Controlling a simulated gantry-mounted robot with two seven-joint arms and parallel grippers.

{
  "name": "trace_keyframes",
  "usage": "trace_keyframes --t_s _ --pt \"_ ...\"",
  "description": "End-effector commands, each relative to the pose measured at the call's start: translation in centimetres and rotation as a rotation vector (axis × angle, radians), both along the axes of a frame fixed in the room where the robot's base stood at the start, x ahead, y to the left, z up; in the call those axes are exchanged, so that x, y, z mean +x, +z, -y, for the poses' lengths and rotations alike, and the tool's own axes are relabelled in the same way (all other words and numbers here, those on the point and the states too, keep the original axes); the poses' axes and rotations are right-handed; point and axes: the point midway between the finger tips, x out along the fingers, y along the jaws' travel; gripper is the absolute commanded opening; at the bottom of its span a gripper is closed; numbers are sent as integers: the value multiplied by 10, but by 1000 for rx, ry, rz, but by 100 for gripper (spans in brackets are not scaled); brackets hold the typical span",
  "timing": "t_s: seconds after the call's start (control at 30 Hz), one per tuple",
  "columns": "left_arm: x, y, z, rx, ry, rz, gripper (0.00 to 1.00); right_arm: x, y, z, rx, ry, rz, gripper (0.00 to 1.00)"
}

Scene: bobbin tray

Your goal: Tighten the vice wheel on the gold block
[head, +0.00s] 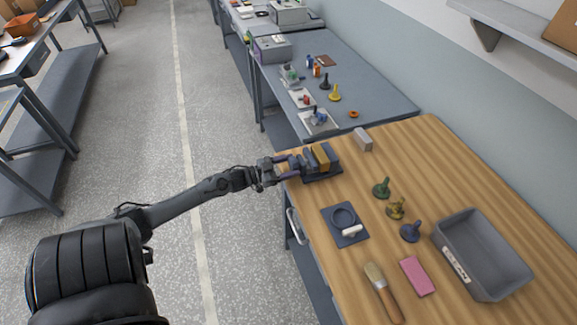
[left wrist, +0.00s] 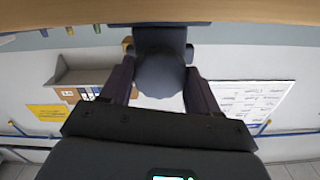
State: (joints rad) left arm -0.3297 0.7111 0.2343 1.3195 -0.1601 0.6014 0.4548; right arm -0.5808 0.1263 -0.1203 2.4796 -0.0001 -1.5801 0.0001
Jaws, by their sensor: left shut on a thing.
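The dark vice (head: 322,177) stands at the left edge of the wooden table. The gold block (head: 320,156) sits between its jaws; whether it is clamped tightly I cannot tell. My left gripper (head: 290,163) reaches in from the left at the vice's wheel end and is shut on the wheel. In the left wrist view the round dark grey wheel (left wrist: 161,76) lies between the two fingers, with the vice body (left wrist: 160,38) behind it. In the head view the wheel is mostly hidden by the fingers. My right gripper is not in view.
A grey block (head: 362,139) stands behind the vice. Nearer are a dark plate (head: 345,226) with a ring and white piece, several pawn-like pieces (head: 396,208), a grey bin (head: 482,255), a pink block (head: 417,276) and a brush (head: 383,291). Bare wood lies right of the vice.

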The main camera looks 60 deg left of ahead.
Motion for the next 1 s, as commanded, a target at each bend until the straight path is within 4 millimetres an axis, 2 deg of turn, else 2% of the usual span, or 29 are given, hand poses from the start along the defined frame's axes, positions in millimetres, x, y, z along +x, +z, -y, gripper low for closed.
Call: trace_keyframes --t_s 0.27,1.0 --pt "0 1 0 172 -3 28 30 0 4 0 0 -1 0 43" --pt "0 1 -1 863 -1 140 30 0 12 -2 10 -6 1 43"
